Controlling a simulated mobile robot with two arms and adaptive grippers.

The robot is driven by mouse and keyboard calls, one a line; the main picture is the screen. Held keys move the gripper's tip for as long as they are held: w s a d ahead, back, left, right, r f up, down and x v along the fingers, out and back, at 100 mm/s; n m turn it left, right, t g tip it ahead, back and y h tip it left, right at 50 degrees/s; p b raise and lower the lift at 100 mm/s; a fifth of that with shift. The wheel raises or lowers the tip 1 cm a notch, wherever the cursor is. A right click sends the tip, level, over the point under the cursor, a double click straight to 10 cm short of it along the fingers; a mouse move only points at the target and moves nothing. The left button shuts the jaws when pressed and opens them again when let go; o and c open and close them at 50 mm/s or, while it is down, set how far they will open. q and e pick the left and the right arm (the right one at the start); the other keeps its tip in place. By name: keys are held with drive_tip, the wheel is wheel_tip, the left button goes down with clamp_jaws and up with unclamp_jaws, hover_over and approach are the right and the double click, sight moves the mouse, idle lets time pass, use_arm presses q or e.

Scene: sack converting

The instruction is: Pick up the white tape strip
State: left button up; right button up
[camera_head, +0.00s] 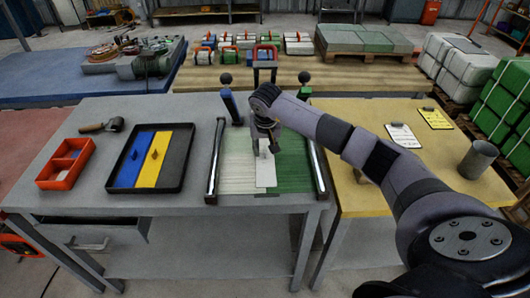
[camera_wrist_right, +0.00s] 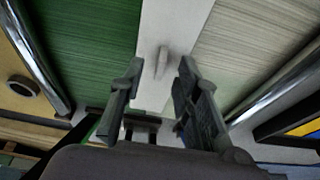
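The white tape strip (camera_head: 265,170) lies over the join between a pale woven sheet (camera_head: 237,165) and a green woven sheet (camera_head: 293,165) on the grey table. In the right wrist view, the strip (camera_wrist_right: 172,35) has a small raised tab (camera_wrist_right: 162,62). My right gripper (camera_head: 265,148) is just above the strip. In the wrist view, its two fingers (camera_wrist_right: 158,85) are apart, one on each side of the tab's line, with nothing between their tips. Whether they touch the strip is unclear. My left gripper is not in view.
Metal rails (camera_head: 215,160) flank the sheets. A black tray (camera_head: 153,158) with blue and yellow strips and a red bin (camera_head: 66,163) are to the left. A yellow table (camera_head: 365,195) with clipboards and a grey cylinder (camera_head: 478,159) stands at the right.

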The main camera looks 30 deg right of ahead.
drive_tip(key=shift+w+d+f, duration=0.1)
drive_tip(key=shift+w+f, duration=0.1)
drive_tip(key=shift+f, duration=0.45)
drive_tip(key=shift+c, duration=0.5)
clamp_jaws()
